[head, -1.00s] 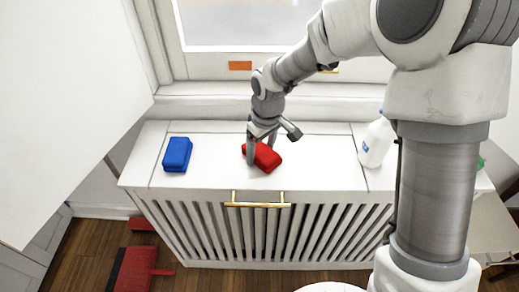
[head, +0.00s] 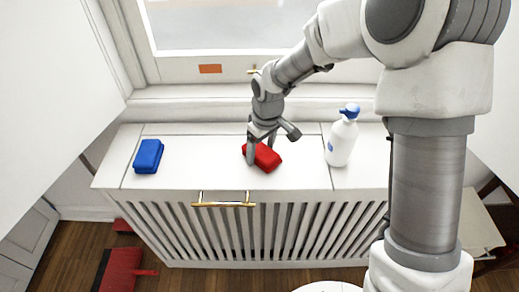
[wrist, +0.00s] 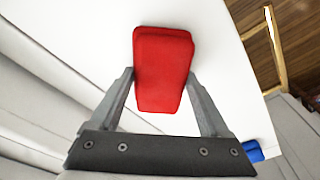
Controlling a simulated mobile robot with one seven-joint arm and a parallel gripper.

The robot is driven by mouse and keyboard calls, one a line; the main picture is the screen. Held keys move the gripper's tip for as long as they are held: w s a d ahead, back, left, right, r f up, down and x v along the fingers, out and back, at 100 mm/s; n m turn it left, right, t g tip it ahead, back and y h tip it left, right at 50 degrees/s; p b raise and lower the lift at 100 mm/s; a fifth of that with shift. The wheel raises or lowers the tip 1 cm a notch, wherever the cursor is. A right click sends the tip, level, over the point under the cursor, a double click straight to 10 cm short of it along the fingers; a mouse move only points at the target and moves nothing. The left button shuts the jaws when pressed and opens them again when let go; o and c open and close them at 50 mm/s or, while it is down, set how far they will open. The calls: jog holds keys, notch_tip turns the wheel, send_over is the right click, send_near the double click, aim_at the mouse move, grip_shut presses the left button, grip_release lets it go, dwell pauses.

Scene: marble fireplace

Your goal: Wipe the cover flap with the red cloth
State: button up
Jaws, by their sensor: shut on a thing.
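The red cloth (head: 266,159) is a thick, folded block. My gripper (head: 259,149) is shut on it, with one finger on each side, as the wrist view (wrist: 162,65) shows. The cover flap (head: 205,167) is the white middle panel on top of the slatted radiator cover, between two seams, with a gold handle (head: 223,203) at its front edge. The cloth is over the right part of the flap, at or very near its surface. I cannot tell whether it presses on it.
A blue block (head: 148,157) lies on the cover's left end. A white spray bottle (head: 342,138) with a blue top stands near the right seam. The window sill (head: 190,108) runs behind. A red dustpan (head: 121,270) is on the wooden floor.

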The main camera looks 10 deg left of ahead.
jog(key=r, duration=0.2)
jog(key=r+p, duration=0.1)
jog(key=shift+a+r, duration=0.1)
jog(key=shift+a, duration=0.15)
jog(key=shift+r+p, duration=1.9)
jog(key=shift+r, duration=0.45)
